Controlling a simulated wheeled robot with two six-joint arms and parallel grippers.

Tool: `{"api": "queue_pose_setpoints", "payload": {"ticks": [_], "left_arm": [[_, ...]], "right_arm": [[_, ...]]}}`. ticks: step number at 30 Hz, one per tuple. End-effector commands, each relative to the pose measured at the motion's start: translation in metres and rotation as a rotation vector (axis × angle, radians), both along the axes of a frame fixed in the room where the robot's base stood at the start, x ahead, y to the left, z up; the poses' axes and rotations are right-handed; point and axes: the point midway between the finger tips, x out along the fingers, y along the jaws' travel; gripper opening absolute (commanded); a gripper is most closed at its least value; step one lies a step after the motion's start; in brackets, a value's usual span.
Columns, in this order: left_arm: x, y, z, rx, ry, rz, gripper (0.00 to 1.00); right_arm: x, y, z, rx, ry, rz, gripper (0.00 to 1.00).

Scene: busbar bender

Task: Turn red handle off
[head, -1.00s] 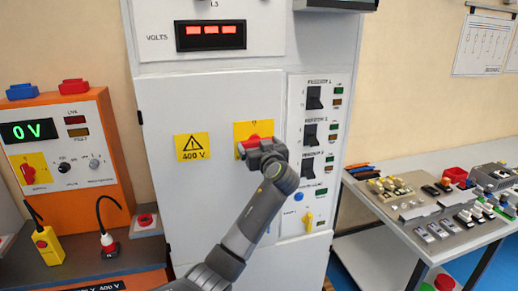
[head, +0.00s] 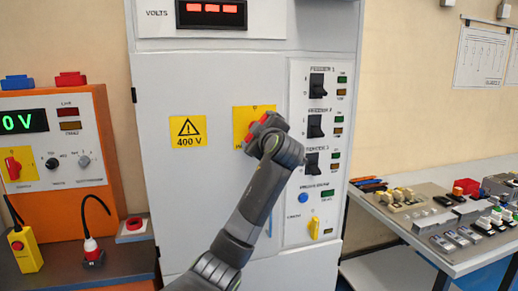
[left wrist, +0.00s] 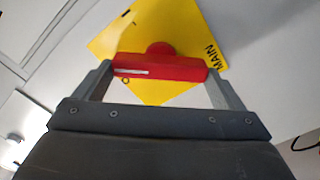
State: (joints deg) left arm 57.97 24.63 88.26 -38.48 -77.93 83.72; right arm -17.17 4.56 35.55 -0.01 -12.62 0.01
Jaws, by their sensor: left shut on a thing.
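The red handle (head: 264,119) is on a yellow plate (head: 240,116) on the front of the grey cabinet. In the head view it looks slanted, and my gripper covers part of it. In the left wrist view the red handle (left wrist: 180,68) lies across between my two fingers, with its round red hub behind it. The yellow plate (left wrist: 185,25) looks turned there, and "MAIN" reads at its right side. My left gripper (head: 267,126) is shut on the handle; it also shows in the left wrist view (left wrist: 160,75). My right gripper is in neither view.
A yellow 400 V warning sign (head: 188,131) is left of the handle. An orange supply unit (head: 120,150) stands left, a table with parts (head: 470,250) right.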

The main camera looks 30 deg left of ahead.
Motion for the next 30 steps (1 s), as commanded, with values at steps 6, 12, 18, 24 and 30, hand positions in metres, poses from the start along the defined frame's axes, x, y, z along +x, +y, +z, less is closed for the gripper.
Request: {"api": "queue_pose_setpoints", "payload": {"ticks": [6, 12, 18, 24, 30], "left_arm": [[0.000, 0.001, -0.009, -0.136, -0.158, 0.002, 0.50], [-0.001, 0.001, -0.008, -0.253, -0.295, 0.002, 0.50], [-0.001, 0.001, -0.008, -0.352, -0.409, 0.002, 0.50], [-0.001, 0.001, -0.007, -0.421, -0.490, 0.002, 0.50], [-0.001, 0.001, -0.006, -0.459, -0.534, 0.003, 0.50]], "right_arm": [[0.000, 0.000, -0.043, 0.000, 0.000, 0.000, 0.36], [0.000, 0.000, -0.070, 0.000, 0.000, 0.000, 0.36], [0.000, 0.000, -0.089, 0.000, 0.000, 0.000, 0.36], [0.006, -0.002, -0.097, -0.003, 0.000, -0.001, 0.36], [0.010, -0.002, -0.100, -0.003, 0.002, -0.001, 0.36]]}}
